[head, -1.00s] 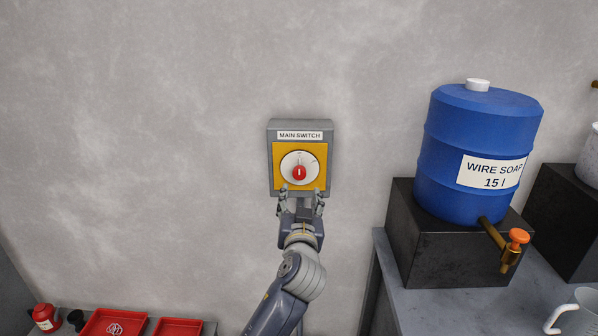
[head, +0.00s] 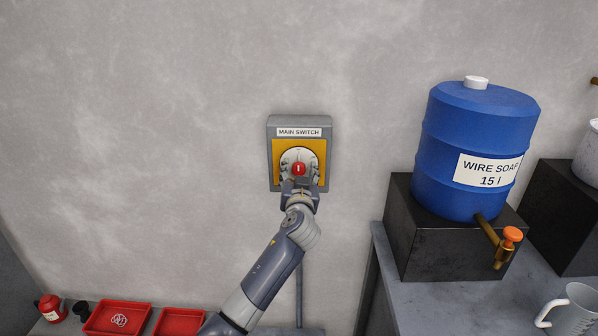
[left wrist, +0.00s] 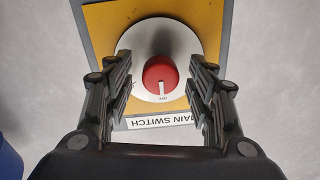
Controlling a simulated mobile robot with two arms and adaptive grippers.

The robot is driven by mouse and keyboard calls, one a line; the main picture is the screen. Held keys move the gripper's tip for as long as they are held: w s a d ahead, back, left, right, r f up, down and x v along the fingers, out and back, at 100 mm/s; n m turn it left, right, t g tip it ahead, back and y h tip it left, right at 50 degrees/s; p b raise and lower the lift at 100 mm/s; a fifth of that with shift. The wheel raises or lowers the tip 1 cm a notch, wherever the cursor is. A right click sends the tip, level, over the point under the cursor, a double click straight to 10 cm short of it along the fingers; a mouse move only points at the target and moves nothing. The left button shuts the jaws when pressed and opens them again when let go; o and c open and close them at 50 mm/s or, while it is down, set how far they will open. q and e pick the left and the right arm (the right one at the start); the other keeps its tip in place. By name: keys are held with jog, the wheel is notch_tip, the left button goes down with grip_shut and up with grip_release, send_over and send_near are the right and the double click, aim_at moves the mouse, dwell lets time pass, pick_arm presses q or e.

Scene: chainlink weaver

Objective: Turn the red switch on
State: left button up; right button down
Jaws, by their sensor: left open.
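The red switch (head: 299,169) is a round red knob with a white mark, on a white dial in a yellow plate of the grey box labelled MAIN SWITCH (head: 299,132). The box is mounted on the wall. My left gripper (head: 299,172) is right at the dial, its fingers either side of the knob. In the left wrist view the red knob (left wrist: 160,76) sits between the open fingers (left wrist: 161,85), with gaps on both sides. There its white mark points to the dial lettering on the label side. My right gripper is not in view.
A blue barrel labelled WIRE SOAP (head: 474,150) with an orange-handled tap (head: 512,235) stands on a black block (head: 440,240) at the right. Red trays (head: 118,318) lie at the lower left. The wall around the switch box is clear.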

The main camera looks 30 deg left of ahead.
pick_arm(q)
jog(key=shift+c, duration=0.2)
jog(key=c, duration=1)
jog(key=shift+m, duration=1.1)
jog(key=m, duration=0.3)
jog(key=shift+m, duration=0.3)
jog(key=m+p, duration=0.1)
jog(key=m, duration=0.3)
jog(key=shift+f+m+p, duration=0.1)
jog(key=shift+m+p, duration=0.3)
jog(key=shift+m, duration=0.8)
jog(key=shift+d, duration=0.1)
